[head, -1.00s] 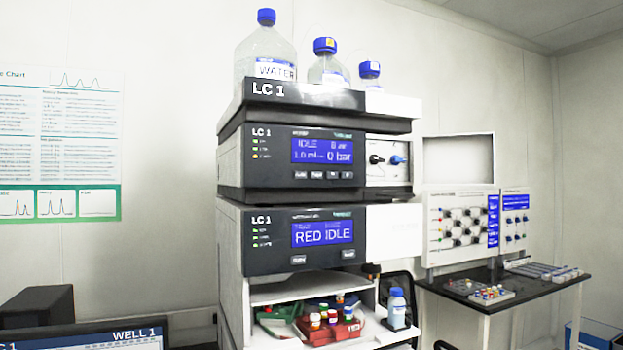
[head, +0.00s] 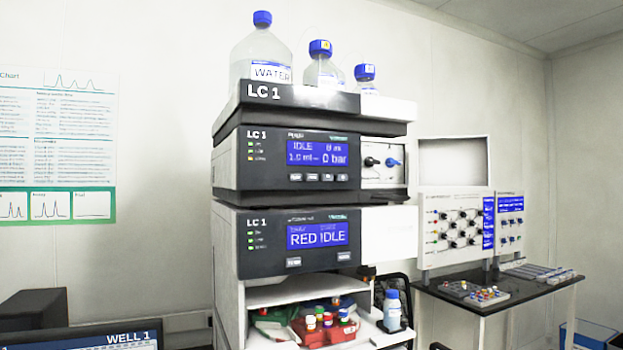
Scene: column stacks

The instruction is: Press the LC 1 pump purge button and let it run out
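The LC 1 pump module (head: 270,175) is the middle unit of the stack in the head view. Its blue screen (head: 319,153) reads IDLE, with 1.0 ml and 0 bar below. A row of small buttons (head: 318,178) sits under the screen; their labels are too small to read surely, so I cannot tell which one is purge. A black knob and a blue knob (head: 392,162) are on the white panel to its right. My gripper is not in view.
Below the pump, another LC 1 module (head: 265,236) shows RED IDLE. Bottles, one marked WATER (head: 262,55), stand on the top tray (head: 300,98). An open shelf below holds a red vial rack (head: 325,333). A dark table (head: 545,284) is at right, a monitor (head: 90,338) at lower left.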

